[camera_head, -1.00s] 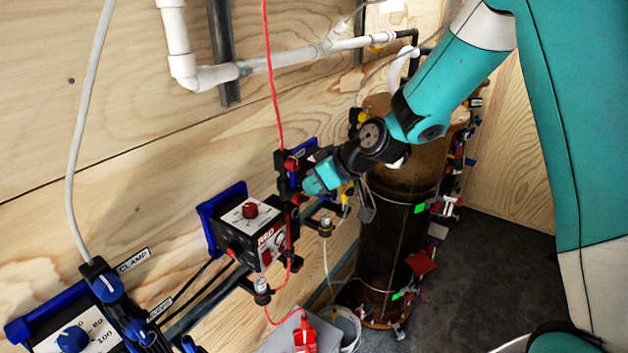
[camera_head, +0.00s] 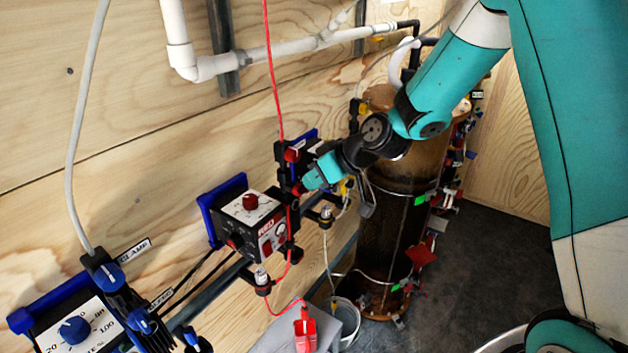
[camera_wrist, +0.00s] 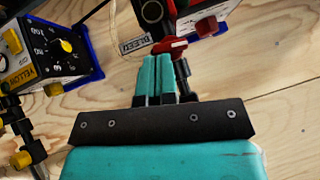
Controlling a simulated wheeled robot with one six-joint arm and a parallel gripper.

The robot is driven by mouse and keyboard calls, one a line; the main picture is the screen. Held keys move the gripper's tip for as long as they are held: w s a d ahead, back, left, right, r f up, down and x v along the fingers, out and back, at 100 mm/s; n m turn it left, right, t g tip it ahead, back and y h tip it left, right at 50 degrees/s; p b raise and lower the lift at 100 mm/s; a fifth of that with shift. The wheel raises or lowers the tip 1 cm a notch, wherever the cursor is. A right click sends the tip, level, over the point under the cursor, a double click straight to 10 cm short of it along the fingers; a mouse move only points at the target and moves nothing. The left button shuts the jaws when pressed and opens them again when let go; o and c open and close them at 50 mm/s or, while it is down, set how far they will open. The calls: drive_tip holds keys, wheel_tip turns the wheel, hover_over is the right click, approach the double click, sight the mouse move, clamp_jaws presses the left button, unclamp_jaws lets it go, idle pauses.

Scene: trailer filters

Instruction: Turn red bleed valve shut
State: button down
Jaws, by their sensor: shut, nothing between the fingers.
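The red bleed valve (camera_wrist: 170,46) shows in the wrist view as a red handle with a pale mark, beside a small label partly reading "BLEED". My gripper (camera_wrist: 157,58) is shut and empty, its two teal fingertips together just short of the handle. Whether they touch it I cannot tell. In the head view my gripper (camera_head: 311,181) reaches in from the right to the fittings on the red line. The valve there is small and partly hidden by the fingers.
A box marked RED (camera_head: 272,226) with a red knob stands left of my gripper. A box marked YELLOW (camera_wrist: 25,75) shows in the wrist view. A tall brown column (camera_head: 385,235) stands behind my arm. A grey box and white bucket (camera_head: 348,322) are below.

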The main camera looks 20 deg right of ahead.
drive_tip(key=shift+w+d+f+m+g+y+b, duration=0.1)
drive_tip(key=shift+d+f+m+g+y+b, duration=0.1)
drive_tip(key=shift+m+g+y+b, duration=0.25)
drive_tip(key=y+b, duration=0.1)
drive_tip(key=f+m+g+y+b, duration=0.1)
drive_tip(key=m+y+b, duration=0.1)
drive_tip(key=y, duration=0.1)
drive_tip(key=shift+w+d+f+g, duration=0.25)
drive_tip(key=shift+d+f, duration=0.1)
drive_tip(key=shift+f+b, duration=0.3)
drive_tip(key=shift+b, duration=0.35)
drive_tip(key=shift+f+b, duration=0.45)
drive_tip(key=shift+b, duration=0.55)
drive_tip(key=shift+a+f+b, duration=0.1)
drive_tip(key=shift+f+b, duration=0.15)
drive_tip(key=shift+b, duration=0.35)
drive_tip(key=shift+r, duration=0.2)
